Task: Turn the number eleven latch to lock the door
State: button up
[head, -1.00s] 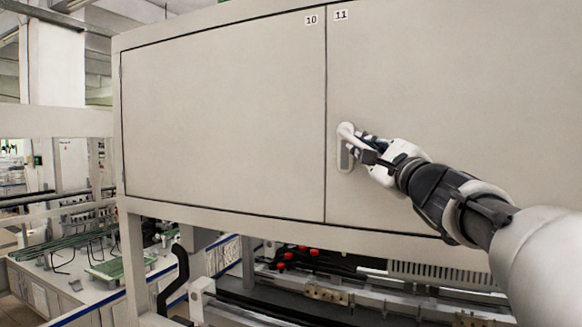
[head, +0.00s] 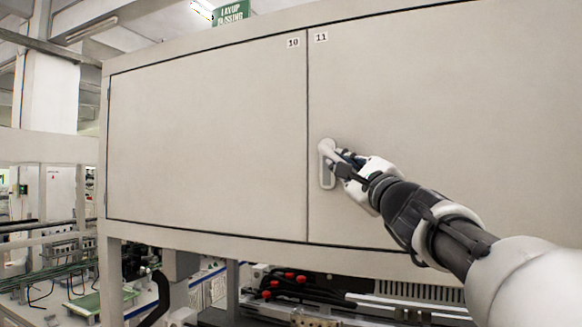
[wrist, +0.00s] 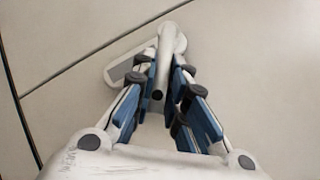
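The number eleven door (head: 450,120) lies flush beside door ten, under its "11" label (head: 321,37). Its latch (head: 326,172) has a pale upright plate near the door's left edge. The latch's lever starts at the top of the plate and slants to the right, out of line with it. In the wrist view the lever (wrist: 170,40) runs between my blue-padded fingers, its dark end (wrist: 157,95) facing the camera. My gripper (head: 345,162) appears closed around the lever, fingers on both sides (wrist: 164,72); exact pad contact is partly hidden.
Door ten (head: 200,140) is to the left and also closed. A green hanging sign (head: 231,12) is above the cabinet. Below are a machine bed with red-capped parts (head: 289,277) and a rail. The door faces around my gripper are clear.

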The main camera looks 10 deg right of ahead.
jog(key=shift+o, duration=0.6)
jog(key=v, duration=0.7)
jog(key=shift+s, duration=0.25)
jog(key=shift+f, duration=0.1)
